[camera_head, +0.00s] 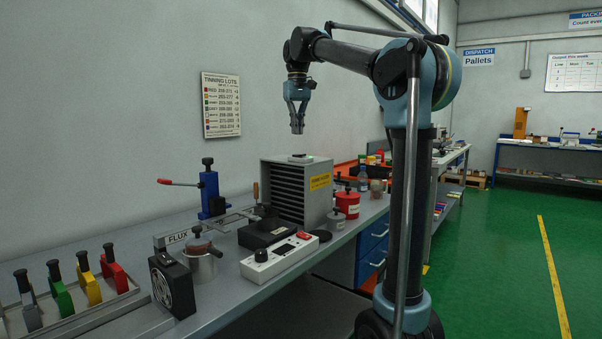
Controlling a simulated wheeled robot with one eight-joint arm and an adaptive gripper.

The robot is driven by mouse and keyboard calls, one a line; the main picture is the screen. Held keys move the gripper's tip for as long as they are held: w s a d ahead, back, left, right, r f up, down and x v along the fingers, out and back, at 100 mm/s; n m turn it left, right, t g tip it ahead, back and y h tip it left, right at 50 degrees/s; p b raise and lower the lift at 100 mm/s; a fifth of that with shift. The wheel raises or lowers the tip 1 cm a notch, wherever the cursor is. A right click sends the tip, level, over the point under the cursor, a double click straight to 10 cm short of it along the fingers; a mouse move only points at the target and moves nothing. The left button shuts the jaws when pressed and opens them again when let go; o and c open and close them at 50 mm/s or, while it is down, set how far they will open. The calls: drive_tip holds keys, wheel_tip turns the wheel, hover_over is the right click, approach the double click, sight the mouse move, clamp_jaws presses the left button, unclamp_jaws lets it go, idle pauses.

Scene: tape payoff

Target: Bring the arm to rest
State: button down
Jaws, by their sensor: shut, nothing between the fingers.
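My arm (345,55) reaches from its column over the workbench, with its upper link nearly level and its wrist pointing down. My gripper (297,128) hangs in the air above the grey louvred box, fingers down. It is shut and holds nothing. It is apart from everything on the bench.
Below stand the grey louvred box (318,190), a white control box (278,258), a blue hand press (210,190), a flux pot (201,262), a small fan (172,285), red cans (347,202) and several coloured-handled holders (88,279). The green floor (500,260) at right is clear.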

drive_tip(key=s+d+f+m+t, duration=0.1)
drive_tip(key=s+d+f, duration=0.65)
drive_tip(key=f, duration=0.25)
drive_tip(key=s+d+f+m, duration=0.1)
drive_tip(key=s+d+f, duration=0.6)
drive_tip(key=s+f, duration=0.15)
drive_tip(key=s+d+f, duration=0.2)
drive_tip(key=s+f, duration=0.3)
drive_tip(key=f, duration=0.3)
drive_tip(key=s+d+f+m, duration=0.1)
drive_tip(key=s+d+f, duration=0.1)
drive_tip(key=s+f, duration=0.3)
drive_tip(key=s+d+f+m+t, duration=0.1)
drive_tip(key=s+d+f, duration=0.2)
drive_tip(key=f, duration=1)
drive_tip(key=s, duration=0.2)
drive_tip(key=shift+s, duration=0.3)
drive_tip(key=shift+f, duration=0.1)
drive_tip(key=shift+w+f, duration=0.2)
drive_tip(key=shift+w, duration=0.3)
